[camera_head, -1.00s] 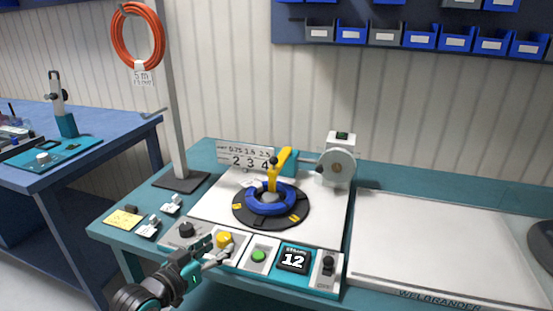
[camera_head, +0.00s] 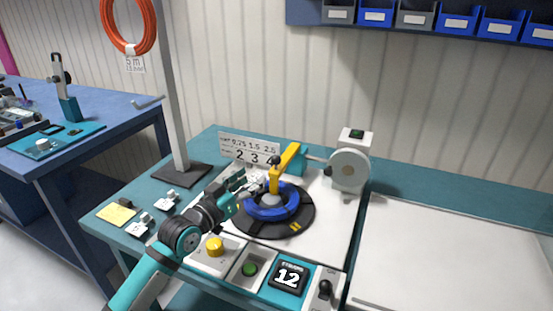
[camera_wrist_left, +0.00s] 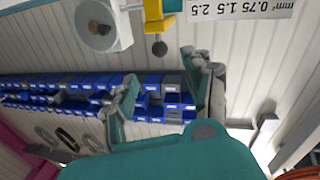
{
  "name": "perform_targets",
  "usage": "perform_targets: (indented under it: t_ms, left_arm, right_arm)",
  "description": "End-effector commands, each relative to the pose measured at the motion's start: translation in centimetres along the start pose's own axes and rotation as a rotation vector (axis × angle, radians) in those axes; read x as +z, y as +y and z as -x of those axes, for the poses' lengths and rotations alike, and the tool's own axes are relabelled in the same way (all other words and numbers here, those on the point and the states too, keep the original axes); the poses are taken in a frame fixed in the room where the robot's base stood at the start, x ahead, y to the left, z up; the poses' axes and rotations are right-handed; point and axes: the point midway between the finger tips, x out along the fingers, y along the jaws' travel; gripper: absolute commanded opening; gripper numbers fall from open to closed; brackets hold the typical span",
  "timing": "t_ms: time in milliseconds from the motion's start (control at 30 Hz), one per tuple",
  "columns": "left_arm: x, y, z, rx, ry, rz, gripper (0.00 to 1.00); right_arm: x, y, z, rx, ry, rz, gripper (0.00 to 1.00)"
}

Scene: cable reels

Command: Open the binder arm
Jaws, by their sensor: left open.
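The binder arm is a yellow arm (camera_head: 288,162) with a dark knob (camera_head: 276,161), standing over a blue ring (camera_head: 262,209) on a black round turntable (camera_head: 301,222). Part of the yellow arm (camera_wrist_left: 153,12) and its knob (camera_wrist_left: 159,47) show at the top of the left wrist view. My left gripper (camera_head: 246,184) is open and empty just left of the arm's yellow post, above the blue ring's left edge. In the left wrist view its two fingers (camera_wrist_left: 162,80) stand apart, with the knob ahead between them. I cannot tell whether a finger touches the post.
A grey-white motor unit (camera_head: 350,168) stands behind right of the turntable, a number plate (camera_head: 248,148) behind left. A grey post (camera_head: 168,90) stands left.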

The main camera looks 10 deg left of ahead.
Motion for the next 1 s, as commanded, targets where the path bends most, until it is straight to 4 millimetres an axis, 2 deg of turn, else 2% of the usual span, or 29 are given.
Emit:
perform_targets:
  t_ms: [100, 300, 500, 700, 1000]
  left_arm:
    - [-0.2, 0.1, -2.9, 0.001, 0.003, 0.002, 0.51]
    - [-0.1, 0.0, -7.1, 0.000, 0.002, 0.001, 0.51]
    - [0.0, 0.1, -10.2, 0.001, 0.001, 0.001, 0.51]
    - [0.0, 0.1, -11.6, 0.001, 0.000, 0.000, 0.51]
    - [0.0, 0.0, -11.7, 0.000, 0.000, 0.000, 0.51]
  right_arm:
    - [0.0, -0.9, 0.2, -0.010, -0.001, 0.000, 0.00]
    - [-1.2, -0.6, 0.2, -0.007, 0.017, 0.001, 0.00]
    - [-1.7, 0.0, 0.1, -0.001, 0.026, 0.001, 0.00]
    - [-1.6, 0.5, 0.0, 0.006, 0.024, 0.000, 0.00]
    - [-1.2, 0.5, 0.1, 0.006, 0.018, 0.000, 0.00]
